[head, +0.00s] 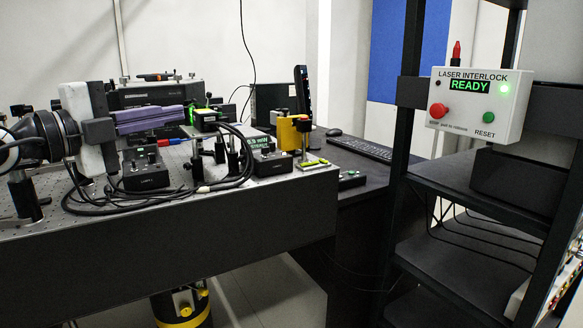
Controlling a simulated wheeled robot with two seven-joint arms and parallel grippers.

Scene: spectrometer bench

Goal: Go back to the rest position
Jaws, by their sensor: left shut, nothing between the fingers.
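My left gripper (106,130) shows at the left of the head view, with its white body and dark fingers in front of the optical bench (150,232). Its black wrist comes in from the left edge. The fingers look shut and empty, above the bench top. A purple box (150,118) appears just right of the fingers; I cannot tell the gap in depth between them. My right gripper is not in view.
Black control boxes (146,170), loose cables (150,198) and a yellow part (288,133) crowd the bench. A dark rack at right carries the laser interlock box (481,103), reading READY with a green light. A keyboard (360,148) lies on the desk behind.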

